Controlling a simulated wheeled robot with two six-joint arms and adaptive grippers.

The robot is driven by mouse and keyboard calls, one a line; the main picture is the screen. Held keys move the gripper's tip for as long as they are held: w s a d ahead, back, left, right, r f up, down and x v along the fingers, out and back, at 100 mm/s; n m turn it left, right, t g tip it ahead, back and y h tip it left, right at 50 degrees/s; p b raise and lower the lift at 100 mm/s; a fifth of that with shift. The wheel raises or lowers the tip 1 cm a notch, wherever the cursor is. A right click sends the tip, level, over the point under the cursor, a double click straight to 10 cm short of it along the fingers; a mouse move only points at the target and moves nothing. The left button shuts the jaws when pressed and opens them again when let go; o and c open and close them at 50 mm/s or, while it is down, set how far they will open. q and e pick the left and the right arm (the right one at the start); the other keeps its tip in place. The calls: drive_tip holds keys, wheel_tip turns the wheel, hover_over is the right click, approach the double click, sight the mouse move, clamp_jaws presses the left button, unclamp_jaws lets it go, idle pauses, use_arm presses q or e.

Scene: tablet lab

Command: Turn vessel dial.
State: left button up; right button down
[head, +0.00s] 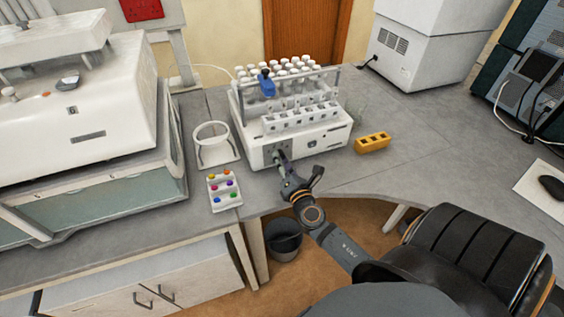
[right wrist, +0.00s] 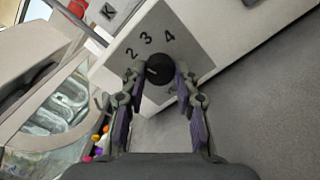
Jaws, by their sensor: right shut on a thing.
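The vessel machine (head: 300,150) is a white bench unit with several capped tubes in a rack on top. Its black round dial (right wrist: 160,68) sits on a grey panel (right wrist: 190,35) with the numbers 2, 3 and 4 visible around it. My right gripper (right wrist: 158,82) is at the machine's front, its two fingers on either side of the dial and closed on it. In the head view the right gripper (head: 280,158) reaches the front panel and hides the dial. My left gripper is in neither view.
A yellow block with holes (head: 373,143) lies right of the machine. A white ring stand (head: 212,145) and a tray of coloured pieces (head: 224,190) are to its left. A large white device (head: 75,110) fills the far left.

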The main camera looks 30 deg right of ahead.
drive_tip(key=m+b, duration=0.2)
drive_tip(key=m, duration=0.1)
drive_tip(key=shift+f+m, duration=0.2)
drive_tip(key=shift+m, duration=0.1)
drive_tip(key=shift+r+m+b, duration=0.1)
drive_tip(key=shift+m+b, duration=1)
drive_tip(key=shift+m, duration=0.4)
drive_tip(key=c, duration=1)
unclamp_jaws()
drive_tip(key=shift+s, duration=0.3)
drive_tip(key=v, duration=1.1)
drive_tip(key=shift+s, duration=0.25)
